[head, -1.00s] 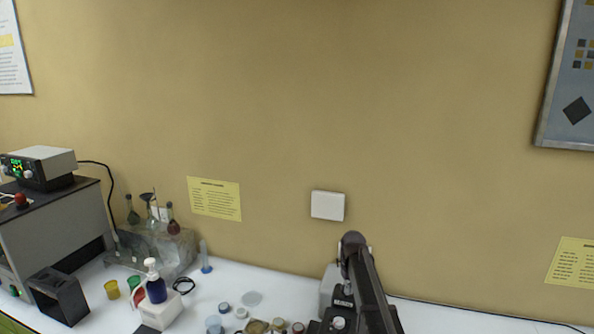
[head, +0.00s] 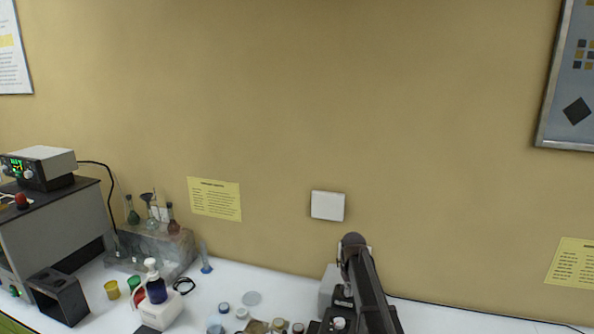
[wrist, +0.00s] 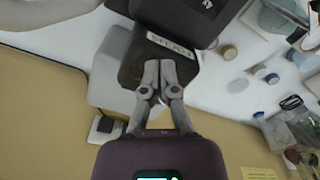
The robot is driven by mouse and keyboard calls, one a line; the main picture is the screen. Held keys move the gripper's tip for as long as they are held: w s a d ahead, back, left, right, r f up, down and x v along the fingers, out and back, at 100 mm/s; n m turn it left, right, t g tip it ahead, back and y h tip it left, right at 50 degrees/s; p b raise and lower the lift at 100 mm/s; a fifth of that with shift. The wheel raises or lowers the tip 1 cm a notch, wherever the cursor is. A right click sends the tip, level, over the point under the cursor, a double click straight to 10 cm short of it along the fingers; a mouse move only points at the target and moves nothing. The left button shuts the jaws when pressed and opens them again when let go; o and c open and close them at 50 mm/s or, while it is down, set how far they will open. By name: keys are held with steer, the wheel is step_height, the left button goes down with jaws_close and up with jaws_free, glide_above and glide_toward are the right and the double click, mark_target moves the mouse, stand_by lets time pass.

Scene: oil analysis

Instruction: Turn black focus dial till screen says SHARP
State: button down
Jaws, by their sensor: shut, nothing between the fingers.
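In the wrist view my gripper (wrist: 160,72) is shut and empty, its fingertips over a dark block-like device (wrist: 190,62) with a pale label (wrist: 171,45) that reads upside down. I cannot tell whether the fingertips touch it. I cannot pick out the black focus dial in either view. No screen saying SHARP can be made out. In the head view my arm covers much of the equipment at the bottom centre, and my gripper is not visible there.
A pale grey housing (wrist: 108,72) stands beside the dark device. Small jars (head: 251,298), a pump bottle (head: 155,288) and glassware (head: 150,218) stand left on the white bench. A controller with a small green display (head: 45,165) sits far left. The bench right of my arm looks clear.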

steer(key=shift+r+p, duration=2.8)
steer(key=shift+r, duration=0.15)
steer(key=shift+f, duration=0.1)
